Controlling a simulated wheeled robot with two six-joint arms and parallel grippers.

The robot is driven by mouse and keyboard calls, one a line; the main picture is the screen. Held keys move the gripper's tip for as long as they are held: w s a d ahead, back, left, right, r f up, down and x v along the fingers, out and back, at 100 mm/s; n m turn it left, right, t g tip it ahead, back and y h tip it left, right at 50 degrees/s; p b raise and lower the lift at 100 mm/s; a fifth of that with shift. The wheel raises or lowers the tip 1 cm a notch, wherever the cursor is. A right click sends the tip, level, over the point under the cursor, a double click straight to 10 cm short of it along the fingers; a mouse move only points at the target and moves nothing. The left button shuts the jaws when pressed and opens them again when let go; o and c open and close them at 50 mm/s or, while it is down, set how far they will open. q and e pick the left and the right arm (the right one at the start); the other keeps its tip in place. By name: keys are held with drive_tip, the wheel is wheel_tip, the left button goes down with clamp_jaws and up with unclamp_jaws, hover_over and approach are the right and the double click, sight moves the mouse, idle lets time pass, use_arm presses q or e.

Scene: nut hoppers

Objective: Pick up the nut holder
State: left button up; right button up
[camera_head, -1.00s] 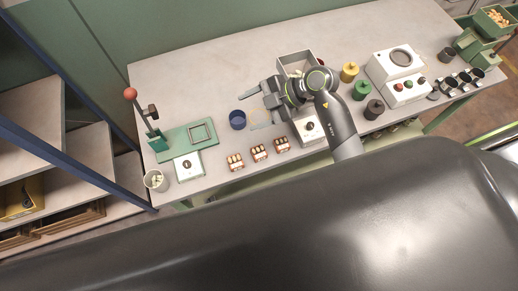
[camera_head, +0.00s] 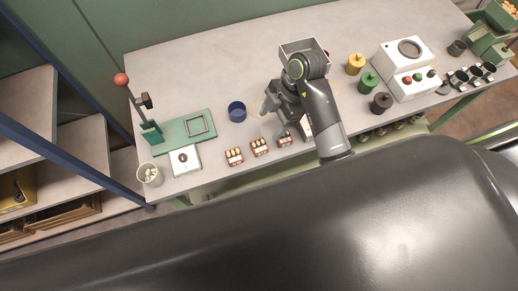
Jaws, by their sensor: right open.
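Three small brown holders with light rounded pieces in them stand in a row at the table's front edge: the left holder (camera_head: 234,156), the middle holder (camera_head: 259,147) and the right holder (camera_head: 284,139). I cannot tell which item is the nut holder. My right gripper (camera_head: 275,121) is open, with its fingers pointing down and left. One finger is close to the right holder; I cannot tell whether it touches. A dark blue cup (camera_head: 237,112) stands left of the gripper. My left gripper is not in view.
A green press base (camera_head: 176,134) with a red-knobbed lever, a white box (camera_head: 185,160) and a pale cup (camera_head: 150,174) are at the left. A grey bin (camera_head: 304,47) is behind my right arm. Yellow, green and dark weights and a white control box (camera_head: 404,66) stand right.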

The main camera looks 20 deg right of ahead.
drive_tip(key=b, duration=0.5)
hover_over(260, 145)
drive_tip(key=d, duration=0.1)
drive_tip(key=shift+w+d+f, duration=0.1)
drive_tip(key=shift+w+f, duration=0.05)
drive_tip(key=shift+f, duration=1.35)
drive_tip(key=shift+w+d+f, duration=0.1)
drive_tip(key=shift+w+f, duration=0.05)
drive_tip(key=shift+f, duration=1.3)
drive_tip(key=shift+d+p+x, duration=0.15)
drive_tip(key=shift+p+x, duration=0.05)
drive_tip(key=shift+x, duration=0.95)
drive_tip(key=shift+d+p+x, duration=0.1)
drive_tip(key=shift+p+x, duration=0.1)
drive_tip(key=shift+x, duration=0.95)
drive_tip(key=shift+s, duration=0.15)
drive_tip(key=c, duration=1.1)
